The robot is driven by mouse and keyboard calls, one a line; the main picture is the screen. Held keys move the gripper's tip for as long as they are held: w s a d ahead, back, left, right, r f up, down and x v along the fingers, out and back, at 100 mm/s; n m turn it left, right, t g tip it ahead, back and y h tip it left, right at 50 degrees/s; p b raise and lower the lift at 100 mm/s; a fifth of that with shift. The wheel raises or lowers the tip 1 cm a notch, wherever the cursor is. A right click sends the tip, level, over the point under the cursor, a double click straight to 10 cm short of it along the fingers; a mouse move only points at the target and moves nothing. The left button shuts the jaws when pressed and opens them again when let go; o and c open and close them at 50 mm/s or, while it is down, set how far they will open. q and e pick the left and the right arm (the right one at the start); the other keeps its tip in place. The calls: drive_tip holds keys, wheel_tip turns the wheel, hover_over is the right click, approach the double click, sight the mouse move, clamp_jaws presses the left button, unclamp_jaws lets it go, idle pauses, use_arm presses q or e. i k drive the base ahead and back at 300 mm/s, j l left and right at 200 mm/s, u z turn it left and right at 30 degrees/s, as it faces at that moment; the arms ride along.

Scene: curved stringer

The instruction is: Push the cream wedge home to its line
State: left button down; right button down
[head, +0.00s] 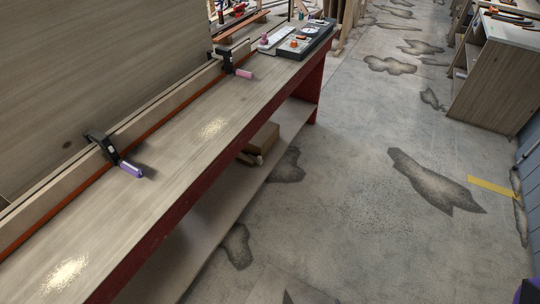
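I cannot make out a cream wedge or a line for it in the head view. Neither my left nor my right gripper shows. A long wooden workbench (172,178) with a dark red side runs from the lower left to the upper middle. A pale wooden strip (165,105) lies along its back, with an orange-red strip (70,202) at its foot. A black clamp with a purple handle (131,169) grips the pale strip at the left. A second clamp with a pink handle (243,73) is on it farther back.
A dark tray (306,40) with small items sits at the bench's far end. A cardboard box (262,139) is on the lower shelf (215,205). A wooden cabinet (497,85) stands at right. The stained concrete floor (340,210) between is open. A dark purple-edged object at lower right is cut off.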

sight(259, 160)
drive_tip(key=i+l+u, duration=0.1)
drive_tip(key=i+l, duration=0.75)
drive_tip(key=i+l+u, duration=0.15)
drive_tip(key=i+l, duration=0.65)
drive_tip(key=l, duration=0.1)
